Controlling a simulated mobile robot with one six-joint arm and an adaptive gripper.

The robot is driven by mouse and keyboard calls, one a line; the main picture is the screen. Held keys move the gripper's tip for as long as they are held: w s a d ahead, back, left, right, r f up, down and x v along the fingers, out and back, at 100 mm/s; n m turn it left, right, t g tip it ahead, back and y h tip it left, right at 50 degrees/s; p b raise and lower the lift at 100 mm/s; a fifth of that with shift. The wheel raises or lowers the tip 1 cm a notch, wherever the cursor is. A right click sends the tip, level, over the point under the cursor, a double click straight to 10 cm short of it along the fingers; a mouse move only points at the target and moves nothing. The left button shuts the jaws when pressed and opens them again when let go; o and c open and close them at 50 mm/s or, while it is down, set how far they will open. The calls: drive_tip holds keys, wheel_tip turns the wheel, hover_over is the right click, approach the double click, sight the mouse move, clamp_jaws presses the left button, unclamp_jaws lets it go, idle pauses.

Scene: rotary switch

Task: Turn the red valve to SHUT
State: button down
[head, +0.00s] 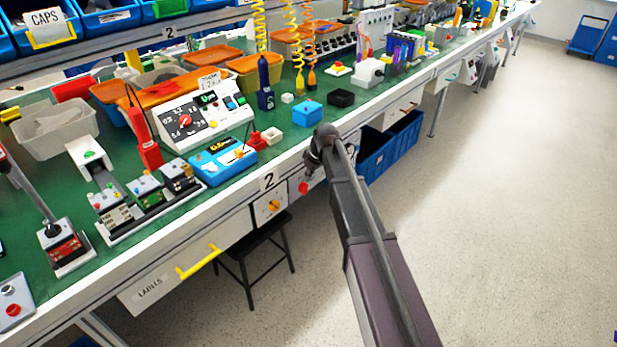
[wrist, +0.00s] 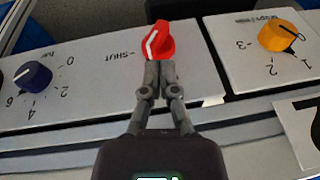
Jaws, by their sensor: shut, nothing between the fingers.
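The red valve (wrist: 160,42) is a knob with a white pointer line, on a pale panel in the wrist view. The line slants between its upper middle and lower left edge. The SHUT label (wrist: 122,53) with a short mark is printed to its left. My gripper (wrist: 160,66) is shut and empty, its fingertips together at the knob's lower edge. I cannot tell whether they touch it.
Blue bins (head: 375,150) and a black stool (head: 253,245) stand under the bench.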

drive_tip(key=w+p+v, duration=0.1)
drive_tip(key=p+v, duration=0.8)
drive_tip(key=v, duration=0.1)
drive_tip(key=shift+s+d+r, duration=0.25)
drive_tip(key=shift+r, duration=0.1)
idle(0.3)
drive_tip(key=c, duration=0.9)
unclamp_jaws()
drive_tip(key=shift+s, duration=0.1)
drive_tip(key=shift+c, duration=0.2)
drive_tip(key=o, duration=0.3)
drive_tip(key=shift+s+d, duration=0.15)
drive_tip(key=shift+s, duration=0.15)
drive_tip(key=s+d+m+h, duration=0.1)
drive_tip(key=s+d+m, duration=0.3)
drive_tip(key=s, duration=0.9)
drive_tip(key=s+d+m+g+h, duration=0.1)
drive_tip(key=s+d+m, duration=0.3)
drive_tip(key=s, duration=1)
drive_tip(key=shift+d+f+h, duration=0.45)
drive_tip(key=shift+d+h, duration=0.25)
drive_tip(key=shift+d, duration=0.1)
